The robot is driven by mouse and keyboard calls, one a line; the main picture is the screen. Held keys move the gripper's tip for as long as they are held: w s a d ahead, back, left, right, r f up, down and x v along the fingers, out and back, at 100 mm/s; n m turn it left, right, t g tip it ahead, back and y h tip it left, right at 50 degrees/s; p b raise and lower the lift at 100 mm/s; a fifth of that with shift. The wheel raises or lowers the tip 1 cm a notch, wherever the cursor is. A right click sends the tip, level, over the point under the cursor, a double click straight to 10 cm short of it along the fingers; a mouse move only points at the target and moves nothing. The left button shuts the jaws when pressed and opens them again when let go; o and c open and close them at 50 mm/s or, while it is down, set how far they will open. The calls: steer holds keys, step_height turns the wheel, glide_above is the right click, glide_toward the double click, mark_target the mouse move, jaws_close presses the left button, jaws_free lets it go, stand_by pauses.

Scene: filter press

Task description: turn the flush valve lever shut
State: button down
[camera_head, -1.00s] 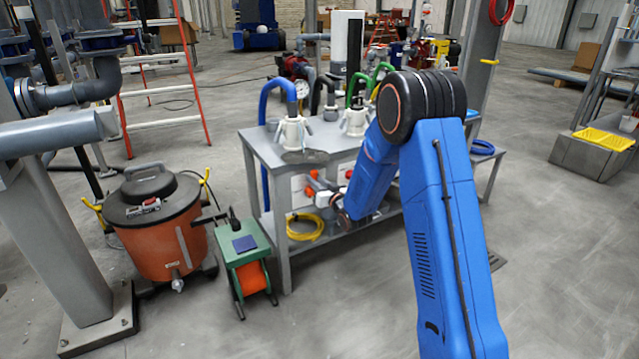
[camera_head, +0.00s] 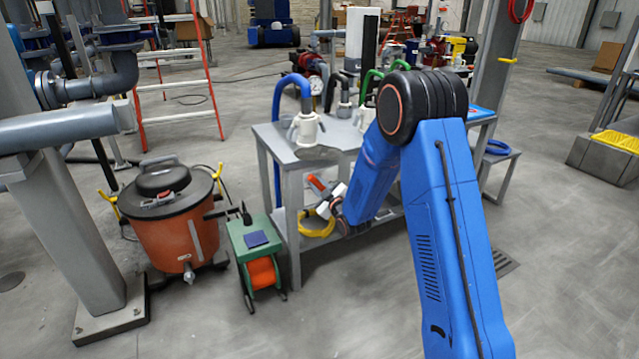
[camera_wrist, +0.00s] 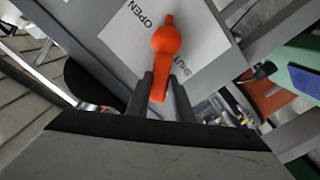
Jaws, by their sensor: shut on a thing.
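The flush valve lever (camera_wrist: 166,42) is orange, with a round hub and a handle running down between my jaws in the wrist view. My gripper (camera_wrist: 160,85) is shut on the handle, one dark finger on each side. Behind it is a pale plate (camera_wrist: 125,38) marked OPEN at the upper left and SHUT on the right. The lever's short upper tip points up between the two words. In the head view, my wrist (camera_head: 335,212) is low beside the grey table, and my arm hides part of the table front.
The grey table (camera_head: 290,165) carries hoses and white fittings. An orange vacuum (camera_head: 172,235) and a green-framed cable reel (camera_head: 254,250) stand left of my wrist. A yellow coiled hose (camera_head: 316,228) lies on the lower shelf. Open floor lies at the right.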

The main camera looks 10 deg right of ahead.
steer(key=shift+s+a+f+n, duration=0.1)
steer(key=shift+a+f+n, duration=0.1)
steer(key=shift+n, duration=0.2)
stand_by(0.3)
steer(key=c, duration=1.6)
jaws_free()
steer(key=shift+o, duration=0.2)
steer(key=v, duration=1.7)
steer(key=shift+s, duration=0.2)
steer(key=shift+r, duration=0.1)
